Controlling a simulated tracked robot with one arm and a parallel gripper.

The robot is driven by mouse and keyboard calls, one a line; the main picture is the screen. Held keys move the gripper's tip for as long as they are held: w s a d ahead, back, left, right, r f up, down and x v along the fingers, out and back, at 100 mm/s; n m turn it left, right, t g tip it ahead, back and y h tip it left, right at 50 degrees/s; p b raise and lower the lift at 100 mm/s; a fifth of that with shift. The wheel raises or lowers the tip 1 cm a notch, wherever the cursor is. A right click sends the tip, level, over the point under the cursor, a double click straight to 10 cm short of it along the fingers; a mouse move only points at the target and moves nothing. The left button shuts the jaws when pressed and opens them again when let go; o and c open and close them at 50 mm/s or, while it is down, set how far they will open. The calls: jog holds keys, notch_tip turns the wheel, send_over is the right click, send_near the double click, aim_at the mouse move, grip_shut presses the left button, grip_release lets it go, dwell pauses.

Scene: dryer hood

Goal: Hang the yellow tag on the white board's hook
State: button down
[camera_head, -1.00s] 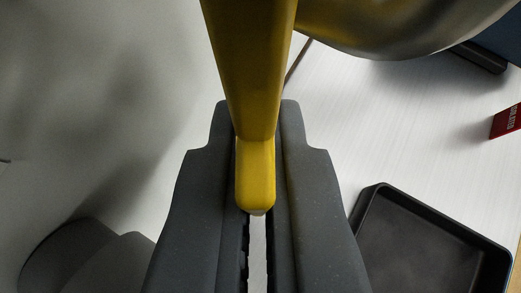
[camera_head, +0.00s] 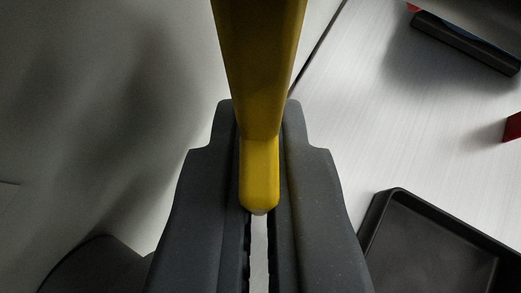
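A long yellow piece (camera_head: 259,60), which looks like the yellow tag seen end-on, runs from between my fingers up past the top edge of the view. My gripper (camera_head: 260,150) is shut on its near, rounded end, with a dark finger on each side. The tag's far end is out of view. I see no hook, and I cannot tell whether any pale surface here is the white board.
A black tray (camera_head: 440,245) lies at the lower right on the pale table (camera_head: 340,130). A dark bar-shaped object (camera_head: 465,42) is at the upper right. A red object (camera_head: 513,127) is at the right edge. A grey-white surface (camera_head: 100,90) fills the left.

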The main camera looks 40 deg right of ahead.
jog(key=shift+f, duration=0.1)
dwell(0.3)
jog(key=c, duration=1.6)
grip_release()
jog(key=shift+o, duration=0.2)
jog(key=shift+a, duration=0.1)
